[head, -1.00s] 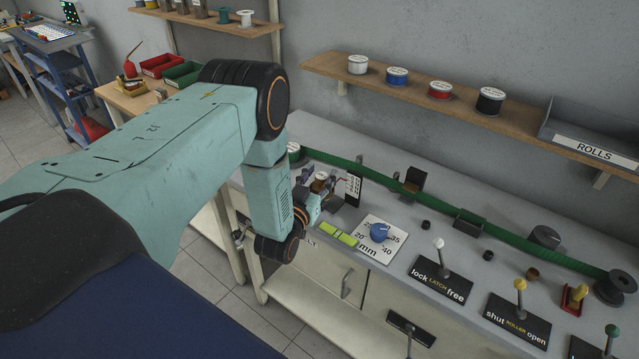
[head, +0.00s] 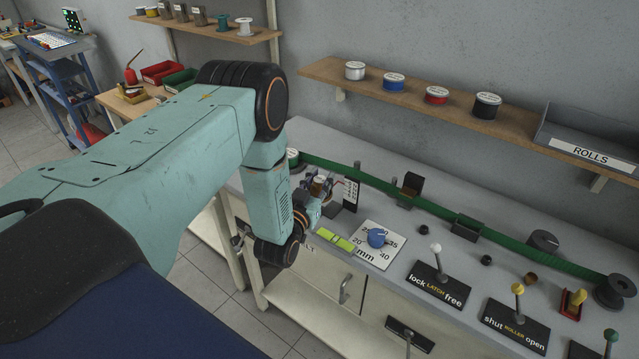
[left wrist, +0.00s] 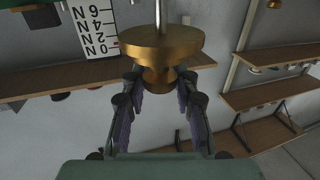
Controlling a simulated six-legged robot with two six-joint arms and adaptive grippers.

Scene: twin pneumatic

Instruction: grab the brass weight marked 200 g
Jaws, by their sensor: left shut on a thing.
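A brass weight (left wrist: 160,48) fills the top middle of the left wrist view, with a wide disc and a narrower part below it in the picture. My left gripper (left wrist: 158,88) is shut on that narrower part, one finger on each side. No marking is readable on the brass. A thin metal rod meets the disc at the top of the picture. In the head view the weight (head: 319,184) is a small brown shape at the back left of the bench, partly hidden by my left gripper. My right gripper is not in view.
A white scale card (left wrist: 92,25) with numbers and N stands close beside the weight. A yellow-green block (head: 337,241), a blue knob (head: 377,238) and a green belt (head: 430,204) lie to the right on the bench. A wooden shelf (head: 420,98) with spools hangs above.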

